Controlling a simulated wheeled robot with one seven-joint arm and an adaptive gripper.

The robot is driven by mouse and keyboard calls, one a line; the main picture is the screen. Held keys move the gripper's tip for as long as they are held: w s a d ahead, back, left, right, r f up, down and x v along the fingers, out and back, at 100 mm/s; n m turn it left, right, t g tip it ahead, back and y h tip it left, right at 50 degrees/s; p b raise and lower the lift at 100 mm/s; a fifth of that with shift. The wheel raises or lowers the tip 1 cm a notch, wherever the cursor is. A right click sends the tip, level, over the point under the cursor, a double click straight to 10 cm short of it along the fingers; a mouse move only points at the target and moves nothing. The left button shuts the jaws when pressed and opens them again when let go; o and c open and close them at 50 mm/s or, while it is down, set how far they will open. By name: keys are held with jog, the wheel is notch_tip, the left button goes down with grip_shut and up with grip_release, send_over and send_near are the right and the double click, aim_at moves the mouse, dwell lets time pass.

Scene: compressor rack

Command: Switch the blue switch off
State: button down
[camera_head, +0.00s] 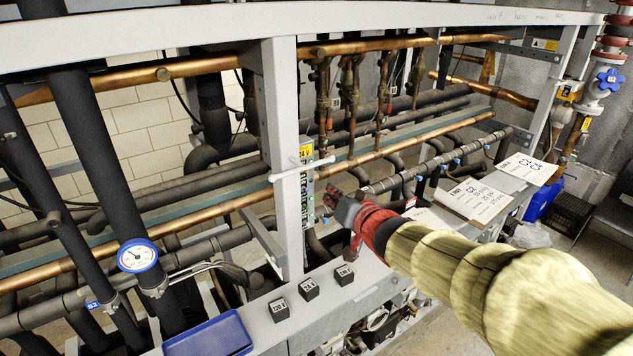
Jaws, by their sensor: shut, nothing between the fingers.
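A narrow strip of small coloured switches or terminals (307,190) runs down the side of the white upright post in the middle. It has yellow and green parts near its top. The parts are too small for me to tell which one is the blue switch, or its position. My gripper (332,203) is red and black and reaches in from the right. It is shut and empty. Its fingertips point left toward the lower part of the strip, apparently a short way from it. I cannot tell whether they touch anything.
A white T-shaped handle (300,170) sticks out from the post. Several black labelled blocks (308,289) and a blue tray (208,336) lie on the front ledge. Copper and black pipes fill the rack behind. A blue handwheel (610,80) is at far right.

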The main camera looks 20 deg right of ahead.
aim_at(306, 190)
jog(key=shift+w+a+r+m+y, duration=0.1)
jog(key=shift+a+r+m+y, duration=0.25)
jog(key=shift+m, duration=0.15)
jog(key=x, duration=1)
jog(key=shift+w, duration=0.1)
jog(key=shift+d+f+b, duration=0.1)
jog(key=shift+f+b, duration=0.05)
jog(key=shift+b, duration=0.85)
